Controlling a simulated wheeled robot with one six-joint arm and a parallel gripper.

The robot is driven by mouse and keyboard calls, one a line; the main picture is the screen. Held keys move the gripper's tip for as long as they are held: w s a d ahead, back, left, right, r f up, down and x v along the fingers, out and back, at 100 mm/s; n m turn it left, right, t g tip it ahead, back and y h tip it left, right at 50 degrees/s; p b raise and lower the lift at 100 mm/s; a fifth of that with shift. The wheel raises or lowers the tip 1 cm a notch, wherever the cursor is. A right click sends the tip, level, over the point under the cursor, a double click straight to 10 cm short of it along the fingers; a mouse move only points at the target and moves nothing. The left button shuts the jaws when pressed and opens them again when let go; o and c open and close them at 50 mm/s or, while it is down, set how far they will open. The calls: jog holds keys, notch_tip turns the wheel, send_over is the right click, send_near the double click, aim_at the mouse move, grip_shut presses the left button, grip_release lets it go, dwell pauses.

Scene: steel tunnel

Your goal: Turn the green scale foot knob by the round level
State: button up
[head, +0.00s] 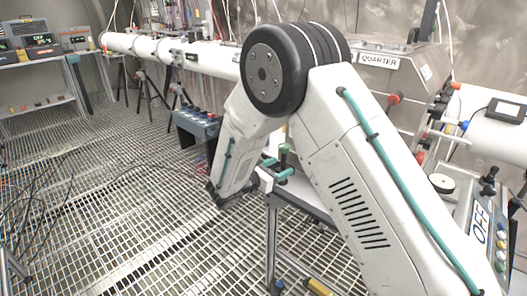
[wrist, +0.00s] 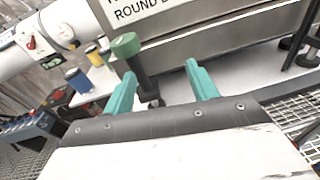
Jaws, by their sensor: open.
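The green knob (wrist: 125,45) has a round green top on a dark stem, and its foot stands on a pale surface in front of a steel box. It also shows in the head view (head: 284,147), just beyond my gripper's teal fingers. My gripper (wrist: 161,67) is open, with the two teal fingers apart and nothing held. The knob appears beyond the fingers, nearer the left one, its lower stem showing between them. I cannot tell from these frames whether a finger touches it. The round level cannot be made out.
The steel box carries a white label (wrist: 155,8) partly reading "ROUND". Yellow and blue small items (wrist: 78,80) stand left of the knob. A white pipe (head: 205,57) runs behind.

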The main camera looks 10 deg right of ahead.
aim_at(280, 150)
jog(key=w+a+r+n+t, duration=0.1)
jog(key=w+a+r+t, duration=0.1)
jog(key=shift+w+a+r+n, duration=0.2)
jog(key=shift+w+r+n, duration=0.05)
jog(key=shift+r+n, duration=0.15)
jog(key=shift+w+d, duration=0.2)
jog(key=shift+d, duration=0.05)
jog(key=x, duration=0.7)
jog(key=shift+d, duration=0.1)
jog(key=c, duration=1)
